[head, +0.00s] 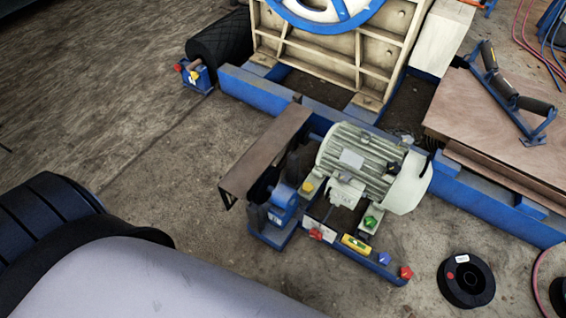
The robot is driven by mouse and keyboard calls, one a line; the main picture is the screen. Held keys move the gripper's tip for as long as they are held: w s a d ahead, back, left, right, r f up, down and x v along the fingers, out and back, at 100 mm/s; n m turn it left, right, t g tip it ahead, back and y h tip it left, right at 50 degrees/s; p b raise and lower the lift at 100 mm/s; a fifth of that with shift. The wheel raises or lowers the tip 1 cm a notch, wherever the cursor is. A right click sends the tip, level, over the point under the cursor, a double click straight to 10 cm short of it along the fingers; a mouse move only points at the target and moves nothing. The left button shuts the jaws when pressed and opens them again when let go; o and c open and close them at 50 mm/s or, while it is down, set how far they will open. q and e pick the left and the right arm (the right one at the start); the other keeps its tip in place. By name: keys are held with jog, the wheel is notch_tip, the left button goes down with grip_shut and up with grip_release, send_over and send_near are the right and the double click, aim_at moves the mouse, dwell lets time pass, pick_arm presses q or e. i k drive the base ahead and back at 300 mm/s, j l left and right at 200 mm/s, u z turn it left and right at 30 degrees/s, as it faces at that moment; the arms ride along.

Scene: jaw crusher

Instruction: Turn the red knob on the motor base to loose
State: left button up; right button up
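The grey-green electric motor (362,165) sits on a blue motor base (345,258) on the ground, right of centre. One red knob (406,272) is at the right front end of the base. Another red knob-like part (316,234) is on its front left, next to a white plate. Which of the two the task means, I cannot tell. A yellow part (356,244) and a blue knob (384,258) lie between them, and a green part (370,222) is by the motor's foot. Neither of my grippers is in view.
A brown guard plate (264,152) stands left of the motor. The beige crusher frame (332,62) and blue beam (270,97) are behind. Wooden boards (480,120) carry a roller bracket (513,97). A black ring (466,280) lies right of the base.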

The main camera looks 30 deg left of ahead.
aim_at(406, 274)
jog(key=k+j+u, duration=0.1)
jog(key=u, duration=0.25)
jog(key=k+z, duration=0.1)
jog(key=z, duration=1.15)
